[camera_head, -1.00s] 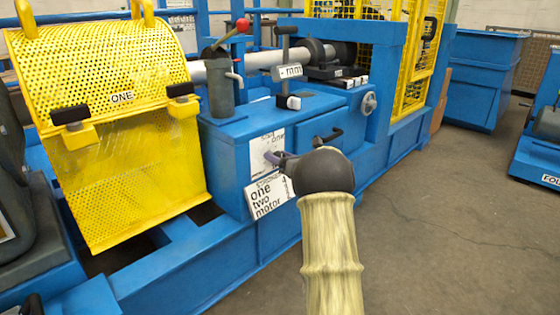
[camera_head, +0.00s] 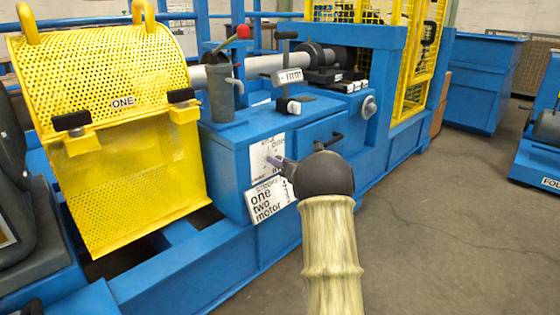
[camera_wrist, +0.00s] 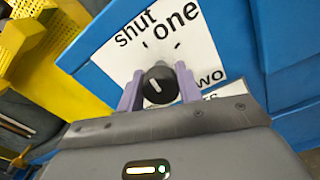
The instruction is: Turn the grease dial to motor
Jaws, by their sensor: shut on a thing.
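The grease dial (camera_wrist: 158,90) is a round black knob with a short white pointer line, on a white plate (camera_wrist: 205,35). In the wrist view the plate reads "shut", "one" and, partly covered, "two"; no "motor" word shows on it there, as my gripper hides its lower part. My gripper's (camera_head: 276,162) purple fingers stand on both sides of the knob and are shut on it. In the head view the knob is hidden by my fingers and wrist. I cannot tell surely which word the pointer faces.
A lower sign (camera_head: 268,204) reads "one two motor". A dark drawer handle (camera_head: 328,141) is close to the right of my wrist. A yellow mesh guard (camera_head: 105,80) stands at left. The floor (camera_head: 450,220) at right is clear.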

